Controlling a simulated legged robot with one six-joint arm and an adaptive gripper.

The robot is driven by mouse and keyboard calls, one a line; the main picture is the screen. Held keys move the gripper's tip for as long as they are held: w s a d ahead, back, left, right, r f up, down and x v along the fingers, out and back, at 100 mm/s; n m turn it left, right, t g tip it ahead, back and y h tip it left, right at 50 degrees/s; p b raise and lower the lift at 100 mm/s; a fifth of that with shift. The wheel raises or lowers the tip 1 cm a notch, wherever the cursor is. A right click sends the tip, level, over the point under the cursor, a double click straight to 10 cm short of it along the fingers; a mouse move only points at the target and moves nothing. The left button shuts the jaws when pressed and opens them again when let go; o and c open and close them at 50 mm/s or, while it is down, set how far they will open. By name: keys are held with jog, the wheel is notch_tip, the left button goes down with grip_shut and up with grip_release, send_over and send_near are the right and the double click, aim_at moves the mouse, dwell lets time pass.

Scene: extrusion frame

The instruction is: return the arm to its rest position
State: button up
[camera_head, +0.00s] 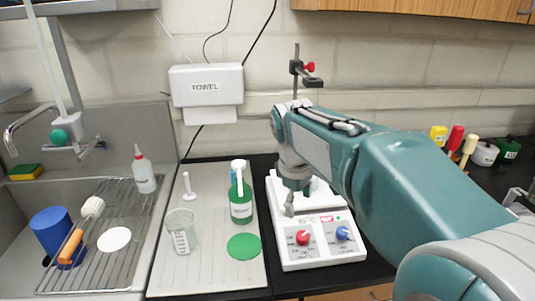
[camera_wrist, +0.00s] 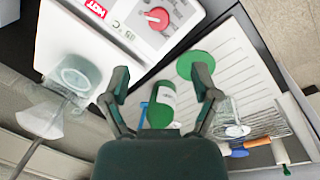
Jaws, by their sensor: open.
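My arm reaches from the lower right of the head view, over the white hotplate (camera_head: 320,257). My gripper (camera_head: 289,208) points down at the hotplate's left part, partly hidden by the arm. In the wrist view my gripper (camera_wrist: 162,78) has its two dark green fingers spread wide, with nothing held between them. A green bottle (camera_head: 240,208) stands left of the hotplate. It shows beyond and between the fingers in the wrist view (camera_wrist: 160,108), apart from them.
A beaker (camera_head: 181,230) and green disc (camera_head: 244,246) are on the draining board (camera_head: 210,279). A stand rod with clamp (camera_head: 306,78) rises behind the hotplate. A towel dispenser (camera_head: 207,86) hangs on the wall. The sink rack (camera_head: 110,262) is left; a wooden cupboard (camera_head: 430,8) overhangs the right.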

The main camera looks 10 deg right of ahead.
jog(key=s+d+f+m+t, duration=0.1)
jog(key=s+m, duration=0.3)
jog(key=s, duration=0.6)
jog(key=s+f+m+t+y, duration=0.1)
jog(key=s+f+m+t, duration=0.2)
jog(key=s, duration=0.7)
jog(key=shift+d+m+t, duration=0.3)
jog(key=shift+d+m, duration=0.1)
jog(key=shift+m, duration=0.6)
jog(key=shift+r, duration=0.1)
jog(key=shift+c, duration=0.2)
